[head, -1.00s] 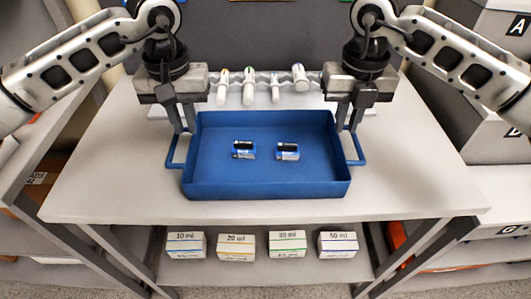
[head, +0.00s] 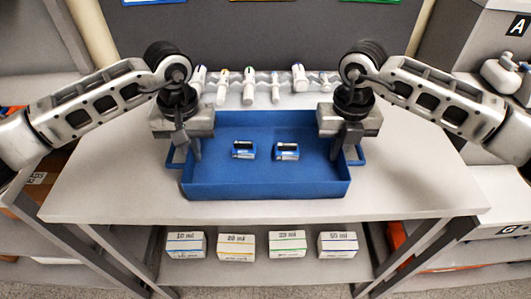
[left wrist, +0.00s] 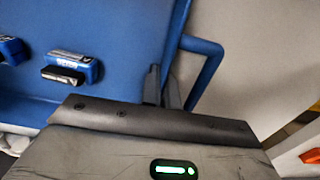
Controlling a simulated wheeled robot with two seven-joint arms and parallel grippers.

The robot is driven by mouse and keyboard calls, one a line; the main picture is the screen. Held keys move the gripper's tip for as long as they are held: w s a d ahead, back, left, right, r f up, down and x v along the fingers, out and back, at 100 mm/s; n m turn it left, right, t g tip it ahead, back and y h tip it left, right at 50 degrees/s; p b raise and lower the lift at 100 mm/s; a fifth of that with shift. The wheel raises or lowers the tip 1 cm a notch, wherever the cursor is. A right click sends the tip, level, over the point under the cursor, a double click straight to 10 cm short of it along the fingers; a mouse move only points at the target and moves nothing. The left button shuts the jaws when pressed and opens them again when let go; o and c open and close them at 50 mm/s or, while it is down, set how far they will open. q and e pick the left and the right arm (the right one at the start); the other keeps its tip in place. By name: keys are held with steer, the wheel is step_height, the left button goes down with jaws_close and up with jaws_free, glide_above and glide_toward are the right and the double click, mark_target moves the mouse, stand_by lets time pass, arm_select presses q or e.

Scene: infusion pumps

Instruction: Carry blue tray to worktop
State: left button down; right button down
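The blue tray (head: 266,188) rests level on the light grey worktop (head: 410,195), with a looped handle on each short side. Two small blue-and-white pumps (head: 244,150) (head: 286,152) lie inside it. My left gripper (head: 188,146) is at the tray's left wall by the left handle (head: 175,160). My right gripper (head: 342,148) is at the right wall by the right handle (head: 358,156), fingers apart. The fingertips are partly hidden.
A rack of white tubes (head: 250,90) stands behind the tray. Several labelled boxes (head: 236,246) sit on the shelf below. The worktop is bare in front and to both sides of the tray.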

arm_select(q)
steer(key=shift+r, duration=0.15)
arm_select(e)
steer(key=shift+r, duration=0.1)
